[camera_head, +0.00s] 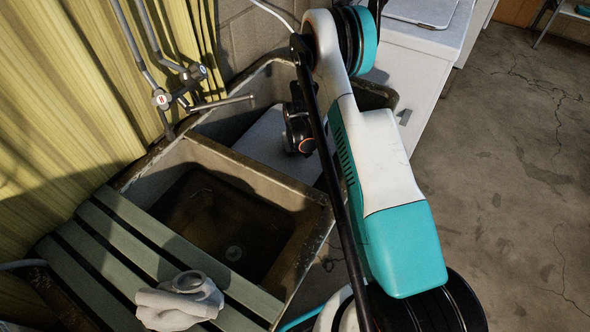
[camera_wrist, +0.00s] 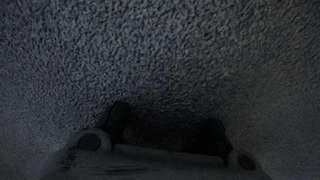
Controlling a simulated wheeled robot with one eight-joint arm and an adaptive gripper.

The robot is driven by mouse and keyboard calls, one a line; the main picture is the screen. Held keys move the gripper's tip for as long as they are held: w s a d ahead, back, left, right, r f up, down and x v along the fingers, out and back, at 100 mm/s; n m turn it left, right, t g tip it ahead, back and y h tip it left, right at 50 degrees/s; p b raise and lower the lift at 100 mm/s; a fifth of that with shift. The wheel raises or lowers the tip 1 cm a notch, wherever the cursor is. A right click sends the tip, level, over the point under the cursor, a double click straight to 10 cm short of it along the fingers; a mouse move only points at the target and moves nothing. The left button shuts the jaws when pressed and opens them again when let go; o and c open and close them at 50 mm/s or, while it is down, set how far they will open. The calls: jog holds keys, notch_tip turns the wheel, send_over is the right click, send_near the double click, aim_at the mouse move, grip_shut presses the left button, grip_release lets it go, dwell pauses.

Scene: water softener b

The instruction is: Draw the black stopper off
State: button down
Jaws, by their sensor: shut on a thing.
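In the wrist view, the two dark fingers of my gripper (camera_wrist: 164,128) show at the lower middle, close in front of a grey, grainy surface (camera_wrist: 160,60). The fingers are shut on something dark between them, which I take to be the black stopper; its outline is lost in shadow. In the head view my arm crosses the middle and reaches over the far part of the sink. My fingertips and the stopper are hidden there behind my arm and wrist.
A stone sink (camera_head: 225,215) with an empty basin stands left of my arm. A pale flat panel (camera_head: 262,145) lies at its far side, near a tap (camera_head: 222,103). Green slats (camera_head: 140,235) bear a crumpled grey cloth-like thing (camera_head: 180,302). A white cabinet (camera_head: 425,75) stands behind; floor is clear at right.

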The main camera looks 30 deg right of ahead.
aim_at(296, 163)
jog(key=shift+r, duration=0.15)
jog(key=shift+r+p, duration=0.95)
jog(key=shift+r, duration=1.25)
